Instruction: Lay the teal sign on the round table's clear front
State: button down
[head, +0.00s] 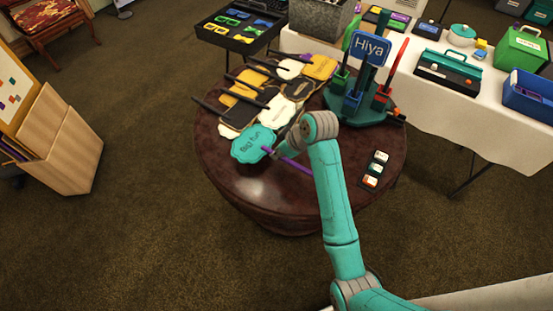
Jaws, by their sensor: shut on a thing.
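The teal sign (248,143), scallop-edged with dark lettering, shows over the front left of the dark round table (262,189). Its purple stick (293,166) runs right and passes behind my arm. My gripper (279,146) is at the sign's right side, shut on it; the fingertips are small and partly hidden by my wrist. I cannot tell whether the sign touches the tabletop or hangs just above it. The table's front, below the sign and stick, is bare and glossy.
Several white, yellow and black signs (272,92) with dark sticks cover the table's back left. A stand with a blue "Hiya" sign (370,48) is at the back right. A white-clothed table (425,98) stands behind.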

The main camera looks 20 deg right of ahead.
aim_at(278, 166)
jog(key=shift+f, duration=2.55)
jog(key=shift+f, duration=0.1)
jog(key=c, duration=1.1)
grip_release()
jog(key=shift+c, duration=0.2)
jog(key=v, duration=1.2)
